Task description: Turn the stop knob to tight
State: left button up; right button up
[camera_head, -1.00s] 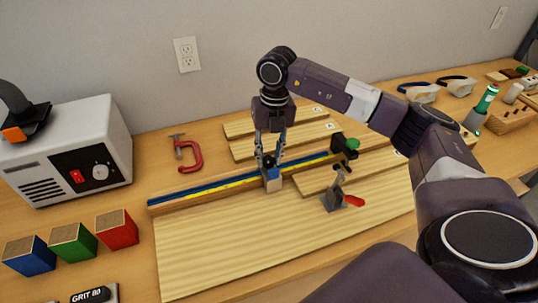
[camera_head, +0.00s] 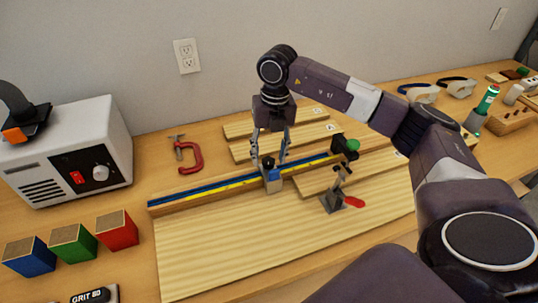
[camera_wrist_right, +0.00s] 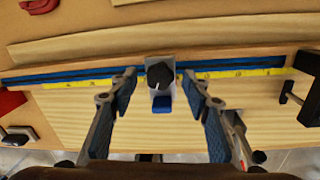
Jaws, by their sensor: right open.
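The stop knob is a dark round knob (camera_wrist_right: 160,76) with a pale pointer line, on top of a small grey stop block with a blue tab (camera_wrist_right: 163,103). In the head view the stop block (camera_head: 272,182) sits on the fence rail (camera_head: 210,190), which has a blue track and a yellow scale. My right gripper (camera_head: 268,164) is directly above the stop block, pointing down. Its fingers (camera_wrist_right: 163,88) are spread on either side of the knob with gaps, not touching it. Any tight or loose marking is too small to read. My left gripper is not in view.
A toggle clamp with a red handle (camera_head: 354,202) stands right of the stop on the board (camera_head: 230,245). A green knob (camera_head: 351,145) is at the rail's right end. A red C-clamp (camera_head: 190,158) lies behind the rail. Coloured blocks (camera_head: 73,243) stand at left.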

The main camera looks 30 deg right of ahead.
aim_at(272, 159)
notch_tip(272, 159, up, 12)
jog(key=shift+s+d+f, duration=0.15)
jog(key=shift+d+f, duration=0.05)
jog(key=shift+d, duration=0.2)
dwell(0.3)
